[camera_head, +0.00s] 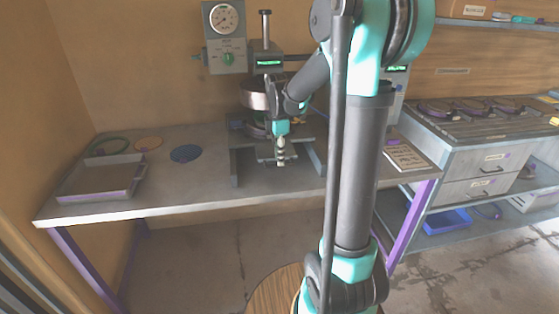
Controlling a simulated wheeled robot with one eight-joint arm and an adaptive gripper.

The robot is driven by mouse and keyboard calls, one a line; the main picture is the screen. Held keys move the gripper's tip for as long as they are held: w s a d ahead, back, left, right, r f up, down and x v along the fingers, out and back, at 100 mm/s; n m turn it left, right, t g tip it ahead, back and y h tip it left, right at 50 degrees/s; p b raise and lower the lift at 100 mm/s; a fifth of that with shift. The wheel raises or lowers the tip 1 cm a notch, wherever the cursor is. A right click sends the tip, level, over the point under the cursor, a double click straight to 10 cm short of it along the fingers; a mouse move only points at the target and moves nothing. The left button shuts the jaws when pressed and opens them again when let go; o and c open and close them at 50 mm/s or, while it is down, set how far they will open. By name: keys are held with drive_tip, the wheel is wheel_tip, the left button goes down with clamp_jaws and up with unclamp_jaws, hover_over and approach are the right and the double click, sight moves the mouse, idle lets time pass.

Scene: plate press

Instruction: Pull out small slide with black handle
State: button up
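My gripper (281,160) points down in front of the plate press (265,95), low over the grey table. It is small in the view, and its finger opening is too small to read. Below the press, two grey rails (234,168) run toward the table's front edge. A thin pale bar or plate (266,158) lies between the rails, right at my fingertips. I cannot tell whether the fingers touch it. A black handle on a small slide cannot be made out here; my gripper and arm cover part of this area.
A grey tray (66,186) stands at the table's left, near several round discs (186,153). A gauge box (226,40) hangs on the back wall. A drawer cabinet (447,166) stands beyond.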

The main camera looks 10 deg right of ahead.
drive_tip(key=shift+f, duration=1.1)
clamp_jaws()
